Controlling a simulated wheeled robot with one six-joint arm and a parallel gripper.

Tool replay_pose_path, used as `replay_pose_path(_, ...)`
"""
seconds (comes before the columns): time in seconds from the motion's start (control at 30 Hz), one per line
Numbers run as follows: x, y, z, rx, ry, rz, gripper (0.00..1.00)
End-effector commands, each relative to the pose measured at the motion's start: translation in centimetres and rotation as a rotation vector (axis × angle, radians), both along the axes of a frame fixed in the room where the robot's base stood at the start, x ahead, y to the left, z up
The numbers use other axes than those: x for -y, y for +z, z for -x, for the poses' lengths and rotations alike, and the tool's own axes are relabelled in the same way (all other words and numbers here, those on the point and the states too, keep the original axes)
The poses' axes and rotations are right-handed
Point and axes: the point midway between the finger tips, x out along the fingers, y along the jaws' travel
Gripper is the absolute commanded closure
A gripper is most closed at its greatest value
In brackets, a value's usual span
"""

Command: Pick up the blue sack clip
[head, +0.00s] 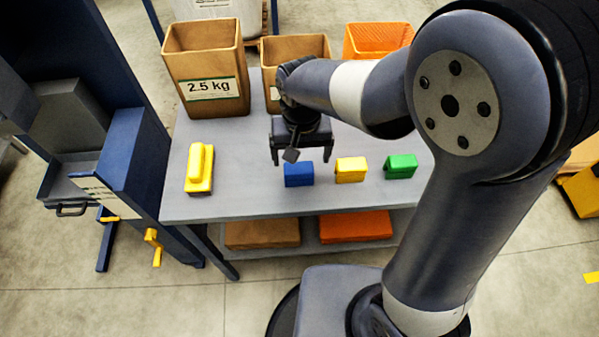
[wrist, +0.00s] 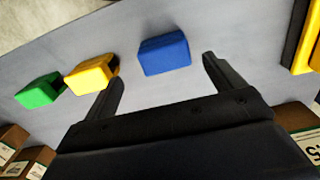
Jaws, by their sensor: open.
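The blue sack clip (head: 299,174) lies near the front edge of the grey table, left of a yellow clip (head: 351,170) and a green clip (head: 401,166). My gripper (head: 303,163) is open and empty, behind and above the blue clip in the head view. In the wrist view the blue clip (wrist: 165,54) is beyond the fingertips, between their lines and nearer the right finger. The yellow clip (wrist: 92,75) is close to the left fingertip of my gripper (wrist: 163,68). The green clip (wrist: 40,90) is farther left. No finger visibly touches the blue clip.
A larger yellow object (head: 200,168) stands on the table (head: 245,205) at left. A brown 2.5 kg bag (head: 205,65), another brown bag (head: 295,48) and an orange crate-like container (head: 378,38) stand along the back. A blue machine (head: 130,150) borders the left side.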

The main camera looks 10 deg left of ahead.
Motion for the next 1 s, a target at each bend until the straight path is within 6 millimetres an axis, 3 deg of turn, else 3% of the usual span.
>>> replay_pose_path(0.1,0.0,-1.8,0.0,-0.002,0.0,0.001,0.11)
replay_pose_path(0.33,-0.1,-3.5,0.2,-0.001,0.001,0.001,0.11)
replay_pose_path(0.6,-0.5,-7.2,0.6,-0.002,0.001,0.001,0.11)
replay_pose_path(0.93,-0.5,-7.9,0.6,0.002,0.0,-0.001,0.11)
replay_pose_path(1.0,-0.5,-7.9,0.6,0.002,0.0,-0.001,0.16)
